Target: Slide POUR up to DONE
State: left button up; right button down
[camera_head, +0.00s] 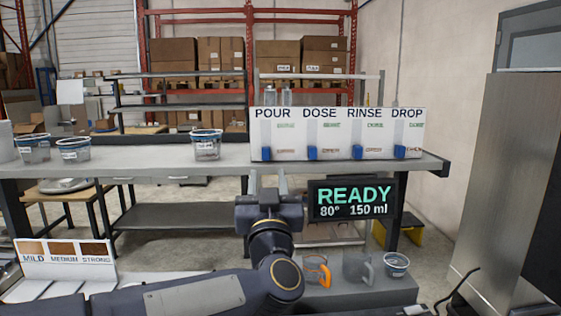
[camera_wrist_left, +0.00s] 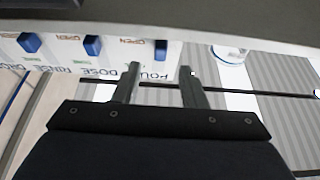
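A white dispenser panel (camera_head: 337,113) stands on the grey bench, with columns marked POUR, DOSE, RINSE and DROP. Each column has a blue slider low down, a green mark above and an orange mark beside the slider. The POUR slider (camera_head: 267,154) sits at the bottom of its column, well below its green mark (camera_head: 286,126). My left gripper (camera_head: 268,182) shows just below that slider in the head view. In the left wrist view my left gripper (camera_wrist_left: 161,72) is open and empty, and the POUR slider (camera_wrist_left: 161,49) shows between and beyond its fingertips. My right gripper is not in view.
A black display (camera_head: 352,201) reads READY, 80°, 150 ml, right of my left gripper. A clear tub (camera_head: 206,145) stands left of the panel, with others farther left. A grey pitcher (camera_head: 358,268) and a tub (camera_head: 396,265) stand below. The bench edge runs under the panel.

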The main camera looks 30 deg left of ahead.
aim_at(266, 157)
pick_arm(q)
jog(key=p+x, duration=0.1)
jog(key=x, duration=0.5)
jog(key=shift+w+a, duration=0.1)
jog(key=shift+c, duration=0.2)
grip_shut()
